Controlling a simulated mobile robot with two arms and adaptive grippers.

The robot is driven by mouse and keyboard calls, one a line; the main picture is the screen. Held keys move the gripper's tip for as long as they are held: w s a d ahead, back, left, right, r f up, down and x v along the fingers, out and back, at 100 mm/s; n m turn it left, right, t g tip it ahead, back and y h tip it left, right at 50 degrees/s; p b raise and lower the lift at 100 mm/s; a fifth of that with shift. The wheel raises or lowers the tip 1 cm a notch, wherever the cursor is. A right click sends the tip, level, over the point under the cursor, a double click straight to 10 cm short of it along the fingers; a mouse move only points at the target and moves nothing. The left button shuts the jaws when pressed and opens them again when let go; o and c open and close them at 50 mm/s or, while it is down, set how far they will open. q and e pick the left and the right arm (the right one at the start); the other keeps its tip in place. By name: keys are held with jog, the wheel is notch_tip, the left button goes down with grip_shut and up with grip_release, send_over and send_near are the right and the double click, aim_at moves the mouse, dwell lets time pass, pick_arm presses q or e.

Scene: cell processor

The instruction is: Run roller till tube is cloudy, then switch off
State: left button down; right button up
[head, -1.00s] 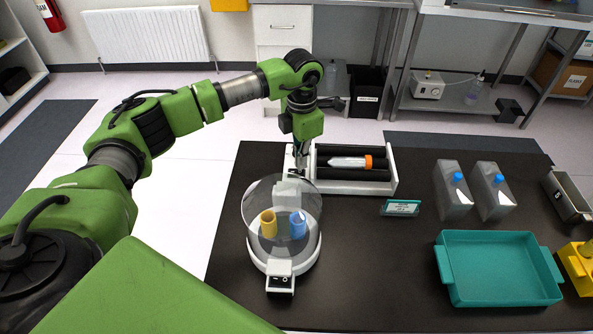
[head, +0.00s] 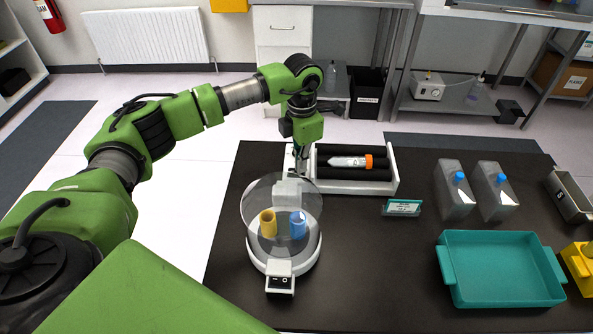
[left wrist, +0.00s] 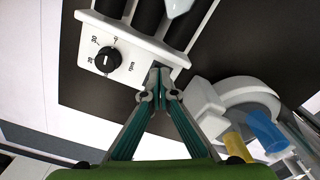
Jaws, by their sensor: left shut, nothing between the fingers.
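The roller (head: 395,178) is a white-framed unit with dark bars at the back of the black bench. My left gripper (head: 299,172) is at the roller's left end, shut and empty. My right gripper is not in view.
A round white device (head: 284,262) with a clear lid and yellow and blue holders stands just in front of the roller. The bench's middle is clear.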

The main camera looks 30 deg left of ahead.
pick_arm(q)
jog(key=shift+f, duration=0.25)
jog(key=shift+r+p, duration=2.05)
jog(key=shift+r, duration=1.55)
